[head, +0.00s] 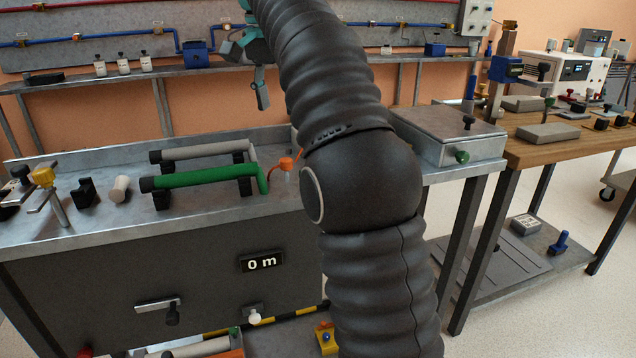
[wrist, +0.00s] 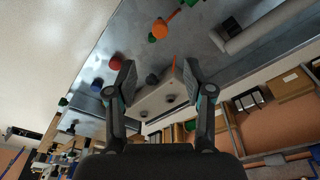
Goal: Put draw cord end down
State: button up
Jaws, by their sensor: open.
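An orange knob (head: 286,163) with a thin orange cord (head: 272,176) sits on the steel bench top, just right of the green pipe's end and left of my arm. In the wrist view an orange knob (wrist: 160,28) lies beyond the fingers, and a short orange strip (wrist: 173,62) shows between them. I cannot tell whether that strip is the draw cord end. My gripper (head: 250,75) is raised above the back of the bench, partly hidden by my arm. In the wrist view my gripper (wrist: 159,76) has its fingers wide apart, with nothing held between them.
A green pipe (head: 200,178) and a grey pipe (head: 205,151) lie on black supports on the bench. A yellow-headed valve (head: 43,177) stands at left. A grey lidded box (head: 450,135) is right of my arm. The wooden table (head: 560,148) holds small parts.

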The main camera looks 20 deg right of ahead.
jog(key=shift+s, duration=0.1)
jog(key=s+d+f+n+t+y, duration=0.1)
jog(key=s+f+n+t, duration=0.3)
jog(key=s+f, duration=2.2)
jog(key=s+d+n, duration=0.1)
jog(key=s+n, duration=0.2)
jog(key=n, duration=0.2)
